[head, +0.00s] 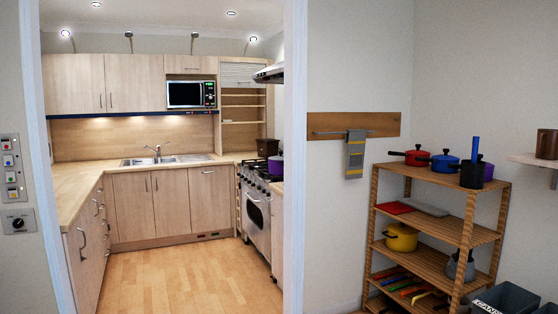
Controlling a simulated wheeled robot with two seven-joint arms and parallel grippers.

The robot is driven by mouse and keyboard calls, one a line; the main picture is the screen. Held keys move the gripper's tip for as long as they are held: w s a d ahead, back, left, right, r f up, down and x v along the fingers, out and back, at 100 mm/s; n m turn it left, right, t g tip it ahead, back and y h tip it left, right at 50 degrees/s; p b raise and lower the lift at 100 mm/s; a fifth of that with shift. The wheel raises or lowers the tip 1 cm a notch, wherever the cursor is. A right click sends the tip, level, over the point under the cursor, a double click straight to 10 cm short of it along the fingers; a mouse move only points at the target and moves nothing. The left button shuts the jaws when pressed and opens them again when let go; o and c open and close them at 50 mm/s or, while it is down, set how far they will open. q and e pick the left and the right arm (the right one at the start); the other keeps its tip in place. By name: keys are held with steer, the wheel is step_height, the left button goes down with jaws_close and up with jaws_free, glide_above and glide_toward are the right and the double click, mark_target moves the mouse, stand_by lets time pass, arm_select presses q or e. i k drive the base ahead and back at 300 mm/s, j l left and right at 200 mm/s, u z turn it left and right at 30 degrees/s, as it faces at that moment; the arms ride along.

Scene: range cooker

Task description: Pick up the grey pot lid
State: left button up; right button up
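I cannot clearly make out a grey pot lid. A wooden shelf rack (468,230) stands at the right. A flat grey piece (425,208) lies on its second shelf, but it is too small to tell whether it is a lid. A grey vessel (461,266) with a dark handle stands on the shelf below; whether it has a separate lid is unclear. Neither of my grippers is in view.
The rack's top holds red (416,157), blue (443,162) and other pots. A yellow pot (401,238) sits lower. Dark crates (507,298) stand at bottom right. A doorway frame (294,150) leads to the kitchen with the range cooker (256,213) and clear floor (190,278).

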mark_target(281, 155)
steer(key=i+j+u, duration=0.3)
steer(key=i, duration=0.25)
steer(key=i+u, duration=0.3)
steer(key=i, duration=0.3)
steer(key=i+j+u, duration=0.15)
steer(key=i, duration=2.35)
steer(key=i+j+z, duration=0.1)
steer(key=i+z, duration=0.25)
steer(key=i, duration=0.25)
steer(key=i+j+z, duration=0.25)
steer(key=i+z, duration=0.15)
steer(key=i, duration=0.15)
steer(key=i+j+z, duration=0.9)
steer(key=j+z, duration=0.2)
steer(key=i+j+z, duration=0.15)
steer(key=j+z, duration=0.2)
steer(key=i+j+z, duration=0.1)
steer(key=j+z, duration=0.3)
steer(key=j, duration=0.15)
steer(key=j+z, duration=0.35)
steer(key=j, duration=0.2)
steer(key=j+z, duration=0.35)
steer(key=j, duration=0.2)
